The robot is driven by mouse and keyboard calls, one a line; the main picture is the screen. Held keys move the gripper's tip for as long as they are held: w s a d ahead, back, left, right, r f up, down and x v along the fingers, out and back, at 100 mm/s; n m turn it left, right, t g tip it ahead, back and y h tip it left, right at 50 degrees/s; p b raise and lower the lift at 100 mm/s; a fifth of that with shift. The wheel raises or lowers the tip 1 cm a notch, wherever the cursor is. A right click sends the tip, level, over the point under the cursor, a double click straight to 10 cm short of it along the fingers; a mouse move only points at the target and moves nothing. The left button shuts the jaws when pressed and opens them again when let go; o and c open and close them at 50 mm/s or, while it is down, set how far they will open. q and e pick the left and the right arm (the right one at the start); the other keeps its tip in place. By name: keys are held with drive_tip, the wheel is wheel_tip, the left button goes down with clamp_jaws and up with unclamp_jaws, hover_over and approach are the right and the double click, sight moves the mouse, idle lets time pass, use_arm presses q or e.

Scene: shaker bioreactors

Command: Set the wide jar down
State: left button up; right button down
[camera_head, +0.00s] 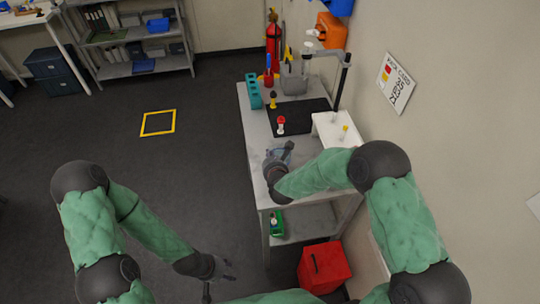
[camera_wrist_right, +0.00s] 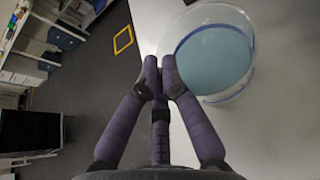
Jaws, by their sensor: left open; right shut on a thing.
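The wide jar (camera_wrist_right: 213,52) is clear, round and open-topped, with blue liquid inside. It also shows faintly at the front part of the grey table in the head view (camera_head: 281,151). My right gripper (camera_wrist_right: 159,66) is shut on the jar's near-left wall at the rim, with the jar to the right of its fingertips. The jar looks about upright over the table top; I cannot tell whether its base touches. My left gripper (camera_head: 222,277) is open and empty, low over the floor and away from the table.
On the grey table (camera_head: 255,133) are a black mat (camera_head: 298,122), a red-capped vessel (camera_head: 281,123), a white block (camera_head: 334,130), a teal rack (camera_head: 253,92) and a stand (camera_head: 343,75). A red bin (camera_head: 325,267) stands below. A wall borders the table's right side.

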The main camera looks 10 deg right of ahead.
drive_tip(key=shift+r, duration=0.1)
drive_tip(key=c, duration=1.4)
unclamp_jaws()
drive_tip(key=p+v, duration=0.1)
drive_tip(key=v, duration=1.1)
drive_tip(key=shift+s, duration=0.1)
